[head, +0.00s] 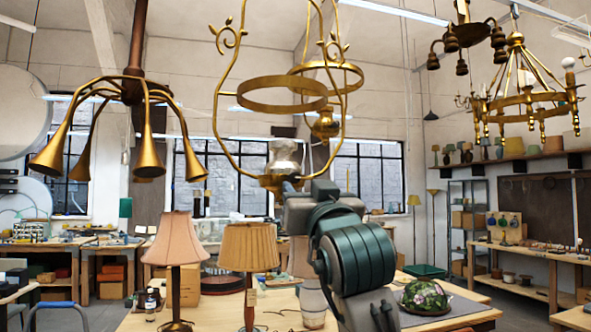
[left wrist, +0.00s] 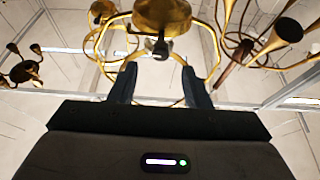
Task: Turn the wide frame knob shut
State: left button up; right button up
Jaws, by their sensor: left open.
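A wide brass frame (head: 222,120) hangs in the middle of the head view, with curved side arms, a ring and a silvery fitting (head: 285,153) above its bottom cup. My left gripper (head: 289,184) is just below and against the bottom of this frame in the picture; my arm hides part of that area. In the left wrist view, the two dark fingers (left wrist: 160,86) stand apart, pointing up at the brass frame (left wrist: 108,45). A small greyish knob-like part (left wrist: 160,49) shows between and beyond the fingertips, under a round brass cup (left wrist: 162,14). I cannot tell whether the fingers touch it. My right gripper is out of view.
A multi-arm brass horn lamp (head: 133,88) hangs at left, and a chandelier (head: 528,98) at right. Two shaded lamps (head: 175,240) (head: 249,248) stand on the bench below. A flowered glass shade (head: 424,296) sits right of my arm.

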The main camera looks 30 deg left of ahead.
aim_at(295, 178)
pick_arm(q)
jog(key=p+x, duration=0.3)
jog(key=x, duration=0.3)
jog(key=shift+a+r+p, duration=0.2)
jog(key=shift+r+p, duration=0.1)
jog(key=shift+p, duration=0.1)
jog(key=shift+w+a, duration=0.45)
jog(key=shift+w, duration=0.05)
jog(key=shift+d, duration=0.1)
jog(key=shift+c, duration=0.3)
